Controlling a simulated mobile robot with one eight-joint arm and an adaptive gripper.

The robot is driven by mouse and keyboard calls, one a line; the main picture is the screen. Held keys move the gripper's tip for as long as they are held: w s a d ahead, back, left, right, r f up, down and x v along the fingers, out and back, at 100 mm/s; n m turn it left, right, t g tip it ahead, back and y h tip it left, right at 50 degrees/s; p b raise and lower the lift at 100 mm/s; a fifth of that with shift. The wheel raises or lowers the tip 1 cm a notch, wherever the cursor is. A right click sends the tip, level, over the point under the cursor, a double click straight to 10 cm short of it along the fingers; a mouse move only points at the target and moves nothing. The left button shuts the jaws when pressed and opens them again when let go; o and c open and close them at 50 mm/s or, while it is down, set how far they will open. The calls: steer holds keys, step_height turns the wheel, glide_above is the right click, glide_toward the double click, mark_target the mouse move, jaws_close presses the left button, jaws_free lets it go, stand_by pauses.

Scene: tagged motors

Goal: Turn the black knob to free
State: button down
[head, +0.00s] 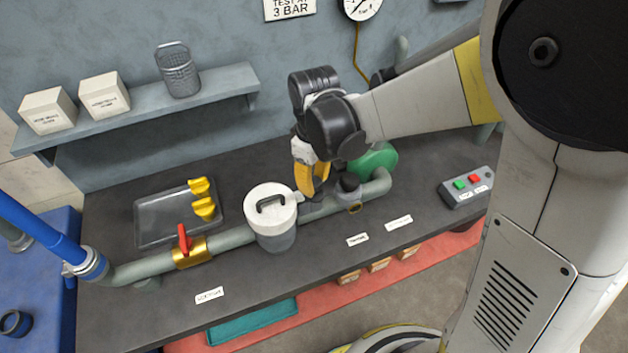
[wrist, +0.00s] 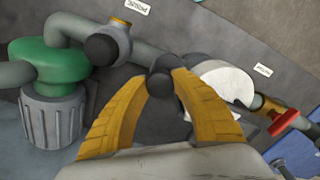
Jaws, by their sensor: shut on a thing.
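My gripper (head: 311,198) points down over the pipe line on the bench, just right of a white-lidded pot (head: 268,200). In the wrist view its two yellow fingers (wrist: 165,78) close from both sides on a black knob (wrist: 164,64). The knob's upper end shows between the fingertips. In the head view the fingers hide most of it, and no mark for its setting can be read. A second dark round cap (head: 349,184) sits on the pipe to the right, apart from the fingers; it also shows in the wrist view (wrist: 102,48).
A red-handled brass valve (head: 190,250) is on the pipe at left. A green pump (head: 375,160) stands behind the fingers at right. A grey tray (head: 160,222) with yellow pieces lies at back left. A button box (head: 466,188) is at right. The front bench strip is mostly clear.

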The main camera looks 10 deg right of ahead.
mark_target(314, 181)
stand_by(0.3)
steer(key=c, duration=1)
jaws_free()
steer(key=shift+r, duration=0.1)
step_height(314, 181, up, 12)
